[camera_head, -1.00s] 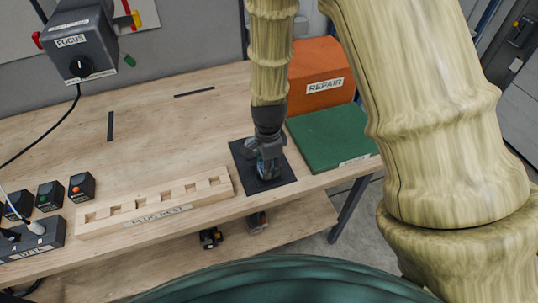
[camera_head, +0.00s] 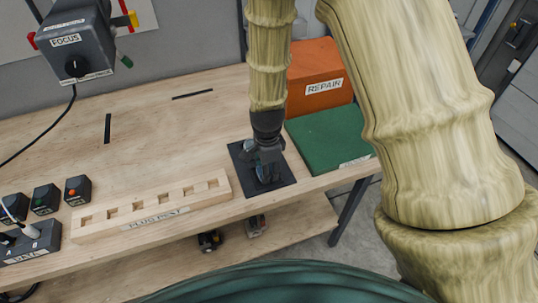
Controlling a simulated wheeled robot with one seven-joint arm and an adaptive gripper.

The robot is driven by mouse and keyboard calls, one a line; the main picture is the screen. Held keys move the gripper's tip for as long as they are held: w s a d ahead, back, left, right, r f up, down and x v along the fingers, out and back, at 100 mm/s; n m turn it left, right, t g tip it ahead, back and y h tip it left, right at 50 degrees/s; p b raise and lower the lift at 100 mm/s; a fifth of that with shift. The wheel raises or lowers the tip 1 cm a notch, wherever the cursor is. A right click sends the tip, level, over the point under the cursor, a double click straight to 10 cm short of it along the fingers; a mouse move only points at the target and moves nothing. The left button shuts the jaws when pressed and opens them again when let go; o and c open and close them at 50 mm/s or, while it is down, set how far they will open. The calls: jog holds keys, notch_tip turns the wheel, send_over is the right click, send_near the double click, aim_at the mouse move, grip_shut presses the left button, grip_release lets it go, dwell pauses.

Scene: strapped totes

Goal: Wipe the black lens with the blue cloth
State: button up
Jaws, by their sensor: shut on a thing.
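My gripper (camera_head: 265,172) points down over a black square pad (camera_head: 280,184) near the front edge of the workbench. It is shut on a small dark bluish thing, which seems to be the blue cloth (camera_head: 262,173); the fingers hide most of it. The gripper is at or just above the pad; contact cannot be told from this angle. I cannot clearly make out the black lens; it may be hidden under the gripper.
A green mat (camera_head: 322,140) and an orange REPAIR box (camera_head: 312,98) are at the right. A wooden PLUG REST block (camera_head: 150,212) lies left of the pad. Several black button boxes (camera_head: 46,199) stand further left. A grey FOCUS box (camera_head: 75,45) hangs at the back left.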

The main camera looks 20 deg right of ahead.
jog(key=shift+s+r+p, duration=0.15)
jog(key=shift+r+p, duration=0.2)
notch_tip(320, 180, up, 8)
jog(key=p, duration=0.5)
jog(key=shift+f, duration=0.1)
jog(key=shift+f, duration=0.15)
